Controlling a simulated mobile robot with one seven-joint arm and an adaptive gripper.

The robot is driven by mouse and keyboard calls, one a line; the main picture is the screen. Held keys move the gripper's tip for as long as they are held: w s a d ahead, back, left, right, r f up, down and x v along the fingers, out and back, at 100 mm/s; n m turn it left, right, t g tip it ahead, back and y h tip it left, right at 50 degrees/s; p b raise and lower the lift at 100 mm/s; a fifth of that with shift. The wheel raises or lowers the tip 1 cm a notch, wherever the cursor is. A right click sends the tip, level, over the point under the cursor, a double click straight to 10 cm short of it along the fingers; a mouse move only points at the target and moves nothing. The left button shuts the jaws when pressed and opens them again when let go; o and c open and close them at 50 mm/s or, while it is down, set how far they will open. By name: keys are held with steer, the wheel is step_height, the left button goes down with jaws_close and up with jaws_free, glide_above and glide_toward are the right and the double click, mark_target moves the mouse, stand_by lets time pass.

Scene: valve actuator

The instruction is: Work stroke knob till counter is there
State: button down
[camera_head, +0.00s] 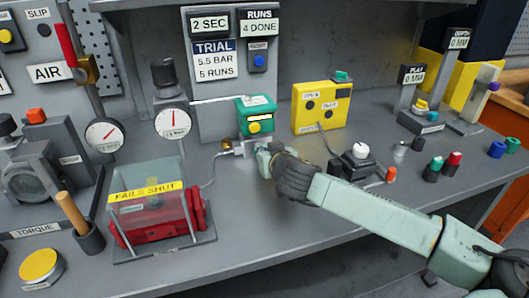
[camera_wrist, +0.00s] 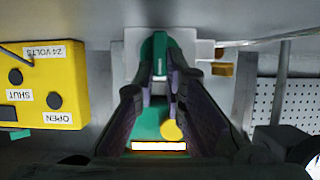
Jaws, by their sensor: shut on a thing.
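My gripper (camera_head: 263,158) reaches in from the right to a small pale metal fitting (camera_head: 240,147) in front of a green box. In the wrist view my gripper (camera_wrist: 160,76) is shut on a narrow green knob (camera_wrist: 153,48) on this fitting. The head view does not show the knob clearly. The green box (camera_head: 242,108) has a yellow button (camera_head: 254,127) and a white display strip (camera_head: 259,118). The strip also shows in the wrist view (camera_wrist: 160,146), but I cannot read it. A board above reads "RUNS 4 DONE" (camera_head: 259,23). The trial sign (camera_head: 214,61) says 5.5 bar, 5 runs.
A yellow box (camera_head: 338,95) with open and shut buttons stands right of the green box. A clear-covered red actuator (camera_head: 160,226) is at the front left, a dial gauge (camera_head: 173,121) behind it. A black-and-white knob unit (camera_head: 357,160) sits just beyond my arm.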

steer(key=shift+f+b, duration=0.15)
steer(key=shift+b, duration=0.45)
steer(key=b, duration=0.4)
steer(key=shift+w+d+f+m, duration=0.1)
steer(key=shift+d+f+m, duration=0.05)
steer(key=shift+f+m, duration=0.2)
steer(key=m+y+b, duration=0.1)
steer(key=b, duration=0.4)
steer(key=shift+d+r, duration=0.1)
steer(key=shift+d, duration=0.1)
steer(key=shift+w+d+r+m+g+y+b, duration=0.1)
steer(key=shift+d+m+g+y+b, duration=0.15)
steer(key=shift+m+y+b, duration=0.8)
steer(key=shift+d+m+b, duration=0.1)
steer(key=shift+m+b, duration=0.5)
steer(key=shift+b, duration=0.15)
steer(key=m+b, duration=0.1)
steer(key=m+y+b, duration=0.1)
steer(key=b, duration=0.1)
steer(key=f+m+y+b, duration=0.1)
steer(key=b, duration=0.1)
steer(key=shift+w+d, duration=0.15)
steer(key=shift+d, duration=0.1)
steer(key=m+y+b, duration=0.1)
steer(key=b, duration=0.2)
steer(key=shift+d+m, duration=0.1)
steer(key=shift+m, duration=0.2)
